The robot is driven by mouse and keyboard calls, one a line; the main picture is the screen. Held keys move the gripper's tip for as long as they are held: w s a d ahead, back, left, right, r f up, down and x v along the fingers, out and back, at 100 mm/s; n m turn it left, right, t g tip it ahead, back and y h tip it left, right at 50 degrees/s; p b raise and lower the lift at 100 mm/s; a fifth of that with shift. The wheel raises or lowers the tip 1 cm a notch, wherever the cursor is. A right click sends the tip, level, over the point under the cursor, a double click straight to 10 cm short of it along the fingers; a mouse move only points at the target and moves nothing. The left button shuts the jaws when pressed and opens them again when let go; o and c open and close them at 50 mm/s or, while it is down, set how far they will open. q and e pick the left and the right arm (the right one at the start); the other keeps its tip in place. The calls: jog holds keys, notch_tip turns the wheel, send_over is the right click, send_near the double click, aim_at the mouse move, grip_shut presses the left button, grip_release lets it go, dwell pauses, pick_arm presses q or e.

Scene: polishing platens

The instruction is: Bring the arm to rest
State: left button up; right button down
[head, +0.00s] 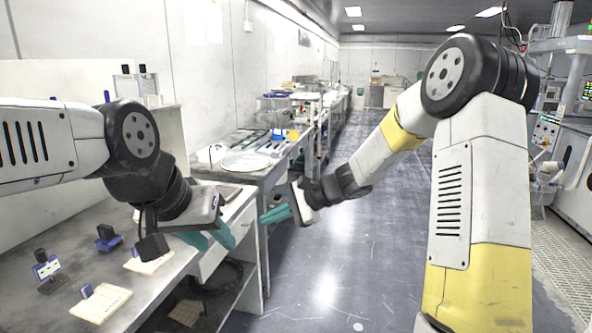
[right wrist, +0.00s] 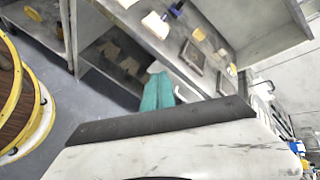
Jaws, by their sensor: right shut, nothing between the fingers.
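My right arm is raised on the right side of the head view and bends down toward the middle. Its gripper (head: 276,214) has teal fingers that point left, held over the aisle beside the bench. The right wrist view shows these fingers (right wrist: 157,92) together with nothing between them. My left arm comes in from the left over the near bench. Its gripper (head: 216,241) hangs near the bench's right edge, with its two teal fingers apart and nothing visible between them. The wrist partly hides the fingers.
A further bench holds a round pale platen (head: 246,162). The grey aisle floor (head: 345,245) is clear. Machines (head: 572,130) stand at the right. A yellow-rimmed round object (right wrist: 25,100) shows in the right wrist view.

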jog(key=s+d+r+n+t+h, duration=0.1)
jog(key=s+d+r+n+h, duration=0.3)
jog(key=s+d, duration=0.6)
jog(key=s+d+r+n+t+h, duration=0.2)
jog(key=s+d+r+n+h, duration=0.3)
jog(key=s+d, duration=0.6)
jog(key=s+r+n, duration=0.1)
jog(key=s, duration=0.3)
jog(key=shift+r+n+t, duration=0.3)
jog(key=shift+r+n, duration=0.1)
jog(key=shift+d, duration=0.1)
